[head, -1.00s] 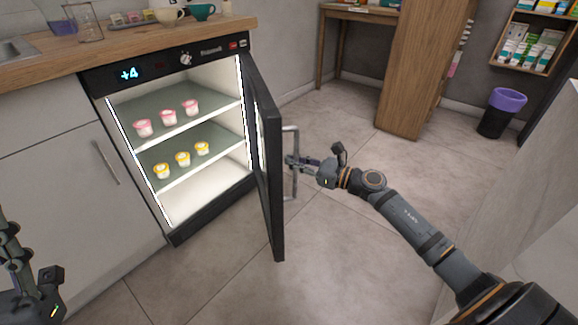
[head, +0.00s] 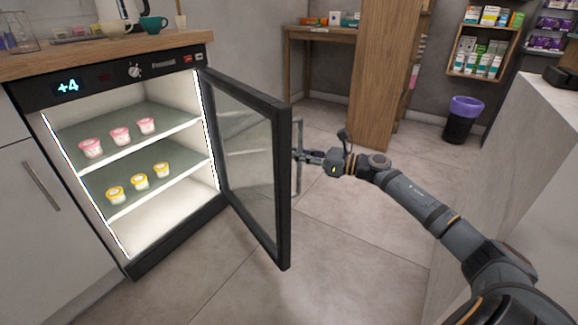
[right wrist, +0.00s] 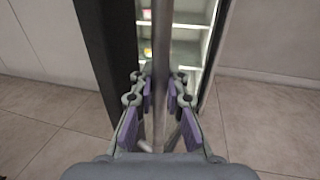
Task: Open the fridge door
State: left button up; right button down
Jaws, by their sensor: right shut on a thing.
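The fridge (head: 160,218) stands under the wooden counter at the left, with its lit inside showing. Its glass door (head: 284,190), in a dark frame, stands well open, hinged on the right side. My right gripper (head: 302,156) is at the outer side of the door, shut on the metal door handle (head: 299,128). In the right wrist view the handle (right wrist: 161,45) runs upright between the purple-padded fingers (right wrist: 161,98). My left gripper does not show in the head view now.
Pink-lidded cups (head: 120,136) and yellow-lidded cups (head: 139,182) stand on the two shelves. Cups and a kettle are on the wooden counter (head: 110,48). A wooden panel (head: 386,80) and a purple-topped bin (head: 461,120) stand behind. A pale counter (head: 510,170) is at the right. The tiled floor between is clear.

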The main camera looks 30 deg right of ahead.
jog(key=shift+w+d+f+b, duration=0.1)
jog(key=shift+d+b, duration=0.1)
jog(key=shift+d, duration=0.35)
jog(key=shift+w+d+f+b, duration=0.1)
jog(key=shift+d+b, duration=0.05)
jog(key=shift+d, duration=0.35)
jog(key=c, duration=1.8)
grip_release()
jog(key=o, duration=0.4)
jog(key=shift+s+d+r, duration=0.15)
jog(key=shift+o, duration=0.2)
jog(key=shift+r, duration=0.1)
